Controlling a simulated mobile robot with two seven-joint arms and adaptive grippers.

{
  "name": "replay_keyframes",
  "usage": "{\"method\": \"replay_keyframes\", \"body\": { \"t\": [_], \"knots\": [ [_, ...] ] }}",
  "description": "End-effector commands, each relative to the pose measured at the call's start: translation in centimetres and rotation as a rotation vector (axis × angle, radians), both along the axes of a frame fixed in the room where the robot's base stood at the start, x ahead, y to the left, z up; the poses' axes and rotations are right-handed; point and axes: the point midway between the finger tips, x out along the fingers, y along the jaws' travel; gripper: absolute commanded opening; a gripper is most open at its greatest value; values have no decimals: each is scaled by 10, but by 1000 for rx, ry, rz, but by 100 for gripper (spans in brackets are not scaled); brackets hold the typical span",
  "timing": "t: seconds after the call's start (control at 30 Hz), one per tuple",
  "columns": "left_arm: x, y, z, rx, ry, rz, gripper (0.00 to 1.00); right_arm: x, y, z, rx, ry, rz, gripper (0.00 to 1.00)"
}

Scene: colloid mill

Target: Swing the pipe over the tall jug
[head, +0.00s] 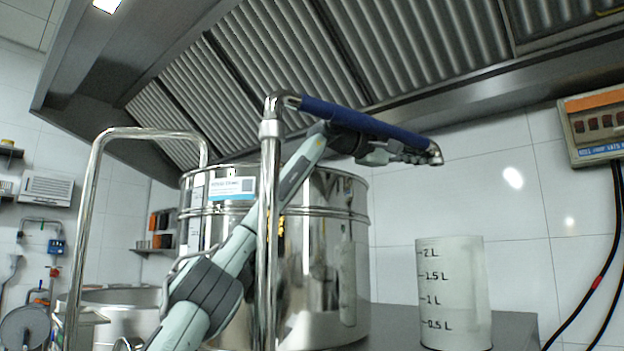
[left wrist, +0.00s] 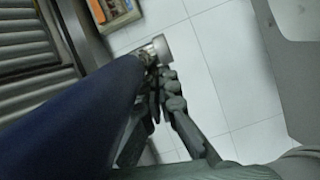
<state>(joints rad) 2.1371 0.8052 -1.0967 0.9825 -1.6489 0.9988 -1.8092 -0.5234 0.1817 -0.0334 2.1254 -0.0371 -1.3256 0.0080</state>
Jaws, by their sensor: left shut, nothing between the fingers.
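The pipe (head: 365,121) has a blue sleeve and runs right from the top of a steel upright, ending in a metal elbow. In the left wrist view its blue sleeve (left wrist: 75,110) fills the left side, with the metal end beyond the fingers. The tall jug (head: 455,295) is whitish with black litre marks and stands upright at the lower right. In the head view the pipe's end is above the jug's left part; I cannot tell the depth. My left gripper (head: 408,154) is shut and empty, beside the pipe near its end. Whether it touches the pipe is unclear. My right gripper is out of view.
A large shiny steel vessel (head: 330,260) stands behind the upright. A bent steel rail (head: 90,200) rises at left. A ventilation hood (head: 430,50) hangs overhead. A control box (head: 597,125) with cables is on the right wall. The counter beside the jug looks clear.

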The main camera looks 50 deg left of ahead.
Motion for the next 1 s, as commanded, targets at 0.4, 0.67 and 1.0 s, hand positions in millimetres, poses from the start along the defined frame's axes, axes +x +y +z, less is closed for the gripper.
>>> {"method": "replay_keyframes", "body": {
  "t": [0.4,0.67,1.0],
  "knots": [
    [-3,-30,1,2,1,-81,0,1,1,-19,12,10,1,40],
    [-3,-35,0,6,3,-88,0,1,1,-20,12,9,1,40],
    [-17,-27,1,6,3,-86,0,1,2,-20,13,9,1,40]
  ]
}}
